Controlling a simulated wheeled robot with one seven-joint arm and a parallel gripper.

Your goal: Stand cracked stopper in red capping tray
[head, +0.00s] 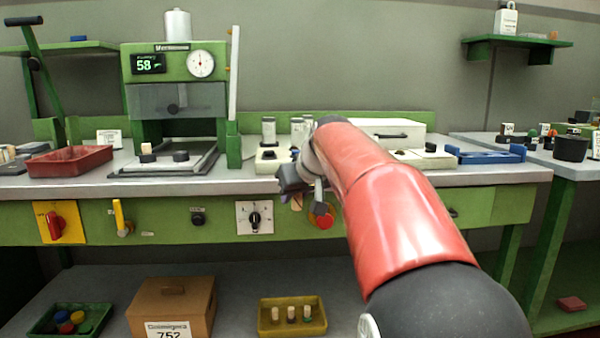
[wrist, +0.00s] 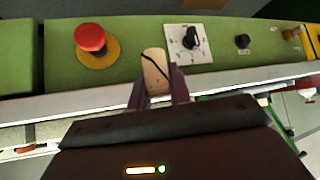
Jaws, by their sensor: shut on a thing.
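The cracked stopper (wrist: 154,70), a tan cork with a dark line running slantwise across it, is between the two dark fingers of my gripper (wrist: 158,86) in the wrist view. The fingers are shut on it. The red tray (head: 68,171) sits on the bench at the far left, well away from my gripper.
A green press (head: 174,62) stands between the red tray and my gripper, with a cork and dark pieces on its plate. A red button (head: 322,217) and switches line the bench front. A yellow tray (head: 291,326) below holds three stoppers. A blue tray (head: 490,156) lies right.

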